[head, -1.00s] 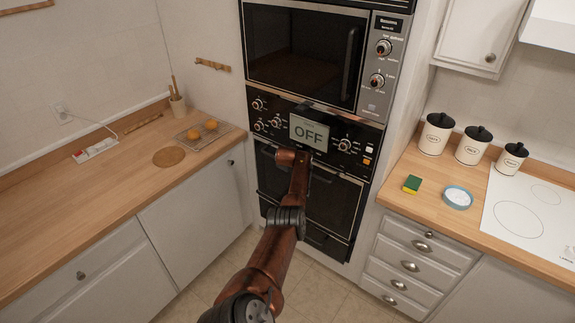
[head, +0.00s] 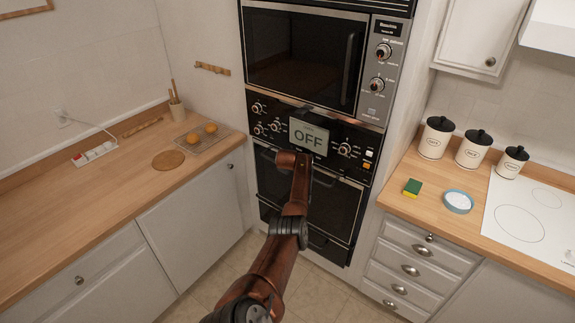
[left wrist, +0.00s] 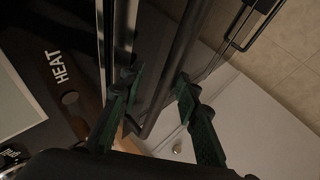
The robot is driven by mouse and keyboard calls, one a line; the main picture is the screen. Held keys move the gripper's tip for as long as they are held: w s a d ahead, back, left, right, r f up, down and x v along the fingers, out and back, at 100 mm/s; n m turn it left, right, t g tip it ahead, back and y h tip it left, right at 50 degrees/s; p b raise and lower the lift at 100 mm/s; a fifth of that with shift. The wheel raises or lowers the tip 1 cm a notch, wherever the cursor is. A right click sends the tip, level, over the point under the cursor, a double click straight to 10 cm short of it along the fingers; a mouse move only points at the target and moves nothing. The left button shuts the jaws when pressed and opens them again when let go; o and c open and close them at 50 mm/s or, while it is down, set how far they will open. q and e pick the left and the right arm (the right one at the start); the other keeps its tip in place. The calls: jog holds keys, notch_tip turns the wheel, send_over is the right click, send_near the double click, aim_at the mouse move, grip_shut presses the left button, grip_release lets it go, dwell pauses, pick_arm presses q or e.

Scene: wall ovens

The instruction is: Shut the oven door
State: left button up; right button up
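The oven door (head: 337,205) is the dark glass front below the control panel with the OFF display. In the head view it looks shut or nearly shut; a small gap cannot be judged. My left arm reaches up to the door's top edge, and its wrist hides the gripper there. In the left wrist view my left gripper (left wrist: 158,78) has its two dark green fingers apart, beside the oven front. A long dark bar (left wrist: 178,60) on the door runs between the fingers; I cannot tell whether they touch it. My right gripper is not in view.
The control panel (head: 270,118) and an upper oven (head: 300,57) sit above the door. Wooden counters stand left (head: 110,190) and right (head: 410,203). A sponge (head: 412,187) and a blue-rimmed dish (head: 458,201) lie on the right one. Floor shows below the oven.

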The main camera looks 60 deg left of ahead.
pick_arm(q)
jog(key=v, duration=1.1)
jog(key=shift+a, duration=0.1)
dwell(0.4)
